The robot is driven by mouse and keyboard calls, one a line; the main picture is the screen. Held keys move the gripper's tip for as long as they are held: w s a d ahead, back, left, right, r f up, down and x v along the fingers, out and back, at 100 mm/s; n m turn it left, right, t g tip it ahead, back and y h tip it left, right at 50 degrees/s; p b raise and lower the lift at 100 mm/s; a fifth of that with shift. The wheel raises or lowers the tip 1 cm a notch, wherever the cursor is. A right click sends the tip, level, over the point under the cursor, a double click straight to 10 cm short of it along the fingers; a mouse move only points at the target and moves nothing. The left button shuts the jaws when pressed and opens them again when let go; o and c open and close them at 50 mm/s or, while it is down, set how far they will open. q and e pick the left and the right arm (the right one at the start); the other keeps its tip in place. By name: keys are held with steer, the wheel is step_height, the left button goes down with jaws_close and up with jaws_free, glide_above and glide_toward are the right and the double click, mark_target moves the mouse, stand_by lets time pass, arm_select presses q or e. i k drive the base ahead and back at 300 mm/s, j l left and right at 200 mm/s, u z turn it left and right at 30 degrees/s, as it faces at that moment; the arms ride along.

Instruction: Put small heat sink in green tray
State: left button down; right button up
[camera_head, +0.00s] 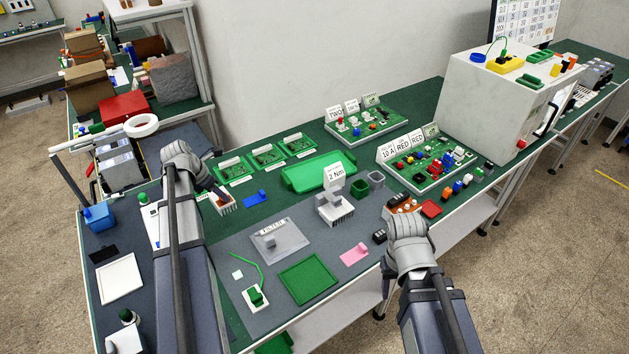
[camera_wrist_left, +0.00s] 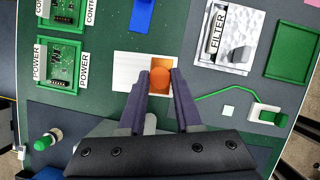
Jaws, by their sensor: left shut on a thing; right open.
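A long green tray (camera_head: 318,172) lies at the table's middle, and a smaller flat green tray (camera_head: 307,278) lies nearer the front, also in the left wrist view (camera_wrist_left: 292,48). My right gripper (camera_head: 398,222) is open, its fingers mostly hidden by its wrist.
A larger finned heat sink (camera_head: 335,212) with a "2 Nm" sign stands between the trays. Green boards (camera_head: 268,155) line the back.

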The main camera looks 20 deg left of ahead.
mark_target(300, 180)
steer(key=l, duration=0.45)
steer(key=i+l, duration=0.2)
steer(key=i, duration=0.15)
steer(key=i+l, duration=0.25)
steer(key=i, duration=0.5)
